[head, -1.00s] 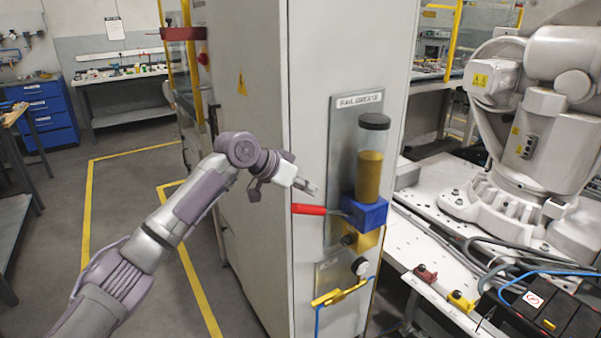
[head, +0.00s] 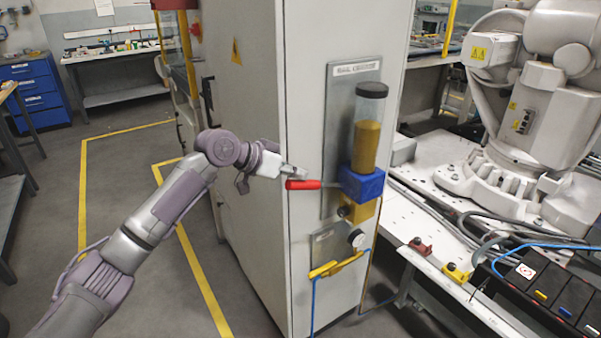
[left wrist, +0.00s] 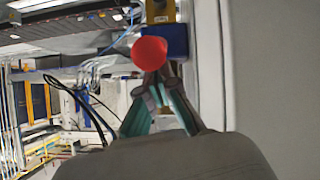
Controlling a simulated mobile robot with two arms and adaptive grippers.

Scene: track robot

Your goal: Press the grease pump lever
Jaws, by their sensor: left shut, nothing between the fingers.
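The grease pump (head: 367,145) is mounted on a grey plate on the cabinet's face, with a clear reservoir of amber grease above a blue block (head: 362,184). Its lever (head: 303,185) has a red grip and sticks out to the left, about level. My left gripper (head: 300,172) is shut and empty, with its fingertips just above the red grip. In the left wrist view the round red grip end (left wrist: 149,53) shows just beyond the closed fingertips. I cannot tell whether they touch. My right gripper is not in view.
The tall light cabinet (head: 247,120) stands beside my left arm. A yellow fitting with a blue hose (head: 337,264) sits below the pump. A white robot arm (head: 530,130) stands on a bench at right. The floor at left is clear.

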